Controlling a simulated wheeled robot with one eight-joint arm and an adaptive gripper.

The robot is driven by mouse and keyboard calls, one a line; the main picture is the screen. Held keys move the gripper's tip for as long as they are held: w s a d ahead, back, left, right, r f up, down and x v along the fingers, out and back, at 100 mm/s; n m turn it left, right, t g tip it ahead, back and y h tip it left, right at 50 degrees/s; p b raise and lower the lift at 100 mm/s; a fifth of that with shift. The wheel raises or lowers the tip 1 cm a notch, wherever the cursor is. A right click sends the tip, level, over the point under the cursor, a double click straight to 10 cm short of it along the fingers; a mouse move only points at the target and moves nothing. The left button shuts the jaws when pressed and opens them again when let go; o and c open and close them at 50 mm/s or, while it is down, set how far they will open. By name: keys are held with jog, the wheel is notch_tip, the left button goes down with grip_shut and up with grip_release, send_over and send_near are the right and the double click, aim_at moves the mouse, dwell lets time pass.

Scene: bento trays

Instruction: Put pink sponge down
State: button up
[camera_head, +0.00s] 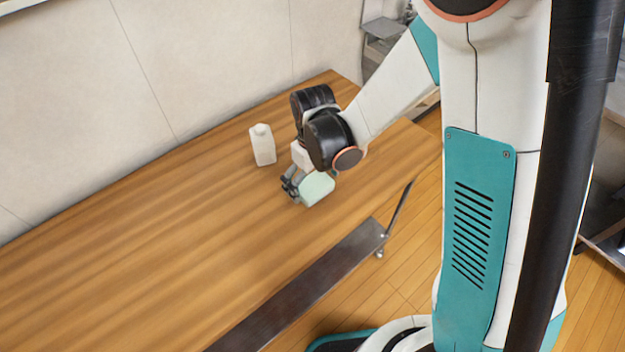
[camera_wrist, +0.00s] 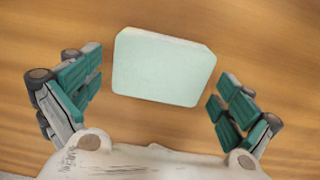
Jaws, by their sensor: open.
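The only sponge-like thing in view is a pale mint-green block with rounded corners, not pink. In the head view this block (camera_head: 317,188) is at the wooden table, just beside my gripper (camera_head: 291,186). In the wrist view the block (camera_wrist: 163,66) lies ahead of and between my spread fingers, with a gap on both sides. My gripper (camera_wrist: 160,103) is open and holds nothing between its green finger pads. The block appears to rest on the wood, though its underside is hidden. No pink sponge shows in either view.
A white bottle (camera_head: 262,145) stands upright on the wooden table (camera_head: 130,250), left of my gripper near the wall. The table's left part is clear. A dark metal strip (camera_head: 300,290) runs along the table's front edge.

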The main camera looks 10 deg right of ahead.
aim_at(313, 182)
notch_tip(313, 182, up, 12)
jog(key=p, duration=0.3)
jog(key=shift+r+p, duration=0.15)
jog(key=shift+p, duration=0.25)
